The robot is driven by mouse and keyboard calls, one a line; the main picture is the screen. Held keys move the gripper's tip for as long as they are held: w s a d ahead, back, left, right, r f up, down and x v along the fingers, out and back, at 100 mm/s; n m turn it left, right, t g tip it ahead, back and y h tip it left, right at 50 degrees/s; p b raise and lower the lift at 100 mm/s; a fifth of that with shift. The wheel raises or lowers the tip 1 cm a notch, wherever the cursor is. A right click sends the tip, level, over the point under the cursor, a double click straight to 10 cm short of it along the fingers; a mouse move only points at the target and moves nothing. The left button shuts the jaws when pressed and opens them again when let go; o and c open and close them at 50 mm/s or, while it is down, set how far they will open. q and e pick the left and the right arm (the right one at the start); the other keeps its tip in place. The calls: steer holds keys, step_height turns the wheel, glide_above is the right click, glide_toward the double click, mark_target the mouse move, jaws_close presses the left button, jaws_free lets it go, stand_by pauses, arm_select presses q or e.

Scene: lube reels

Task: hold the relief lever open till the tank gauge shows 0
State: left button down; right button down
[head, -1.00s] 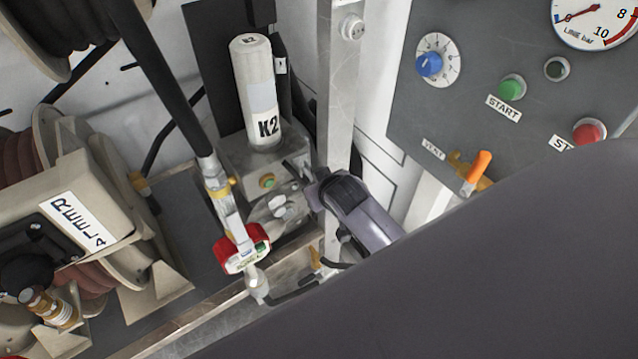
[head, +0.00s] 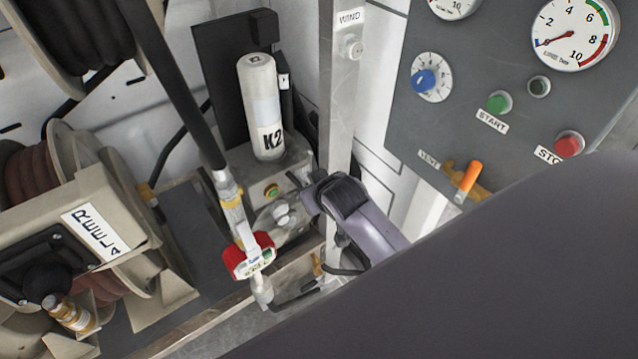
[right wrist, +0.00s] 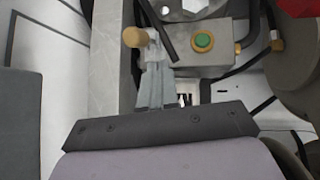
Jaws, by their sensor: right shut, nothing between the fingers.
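My right gripper (head: 307,199) is shut and empty, low beside the metal post. In the right wrist view its fingers (right wrist: 153,62) end at a pale metal fitting beside a tan knob (right wrist: 135,37); I cannot tell whether they touch it. I cannot tell whether this knob is the relief lever. An orange-handled lever (head: 468,177) marked VENT is on the grey panel, apart from the gripper. The line gauge (head: 573,36) has its needle near the low end. A second gauge (head: 455,4) is cut off at the top, its needle unseen. My left gripper is out of view.
The K2 cylinder (head: 262,105) stands by a box with a green button (head: 271,190). The metal post (head: 340,110) rises close behind the gripper. A hose nozzle with a red collar (head: 248,255) hangs left of it. Hose reels (head: 95,235) fill the left side.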

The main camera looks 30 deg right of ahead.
steer(key=w+r+v, duration=0.1)
steer(key=v, duration=0.5)
steer(key=shift+s+r, duration=0.2)
steer(key=shift+r, duration=0.15)
steer(key=shift+a, duration=0.1)
